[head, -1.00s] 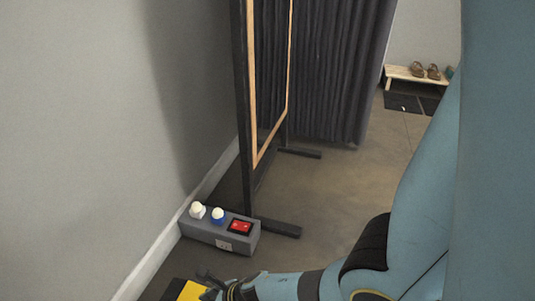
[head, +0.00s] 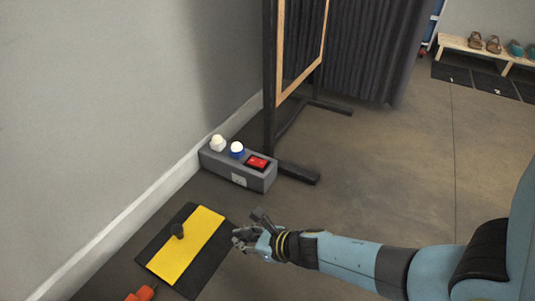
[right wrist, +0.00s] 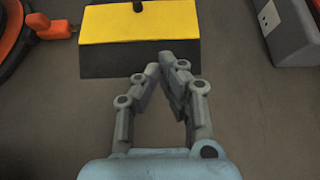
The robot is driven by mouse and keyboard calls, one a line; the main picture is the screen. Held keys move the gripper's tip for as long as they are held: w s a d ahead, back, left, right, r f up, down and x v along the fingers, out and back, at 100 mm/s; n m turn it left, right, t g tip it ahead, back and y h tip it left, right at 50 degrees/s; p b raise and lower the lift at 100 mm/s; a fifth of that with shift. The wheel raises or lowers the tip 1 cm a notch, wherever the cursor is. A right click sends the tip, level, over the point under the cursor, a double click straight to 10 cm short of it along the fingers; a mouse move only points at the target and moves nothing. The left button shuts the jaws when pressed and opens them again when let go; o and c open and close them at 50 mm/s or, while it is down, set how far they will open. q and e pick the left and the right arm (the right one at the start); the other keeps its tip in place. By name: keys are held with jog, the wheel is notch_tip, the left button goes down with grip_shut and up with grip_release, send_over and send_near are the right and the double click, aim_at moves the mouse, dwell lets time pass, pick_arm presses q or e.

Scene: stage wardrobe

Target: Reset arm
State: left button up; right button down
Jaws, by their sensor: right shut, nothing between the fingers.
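My right gripper (head: 240,238) reaches in from the right in the head view, low over the floor beside a black and yellow block. In the right wrist view its two fingers (right wrist: 160,68) come together at the tips with nothing between them. The tips lie in front of the near edge of the block there; I cannot tell whether they touch it. My right arm (head: 350,257) stretches across the lower right of the head view. My left gripper is not in view.
The black and yellow block (head: 198,232) has a dark knob (head: 178,231). A grey box (head: 225,172) with bulbs and a red switch stands by the wall. A framed stand (head: 270,100), a dark curtain (head: 365,50) and a shoe bench (head: 480,50) are behind. Orange parts (head: 140,294) lie lower left. Floor at right is clear.

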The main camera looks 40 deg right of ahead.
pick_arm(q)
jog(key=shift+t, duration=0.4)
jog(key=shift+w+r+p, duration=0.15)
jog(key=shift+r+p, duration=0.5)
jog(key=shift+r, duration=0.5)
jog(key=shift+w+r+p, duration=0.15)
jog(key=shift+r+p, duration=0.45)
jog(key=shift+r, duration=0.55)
pick_arm(e)
jog(key=v, duration=0.8)
jog(key=shift+w+r, duration=0.15)
jog(key=shift+r, duration=0.05)
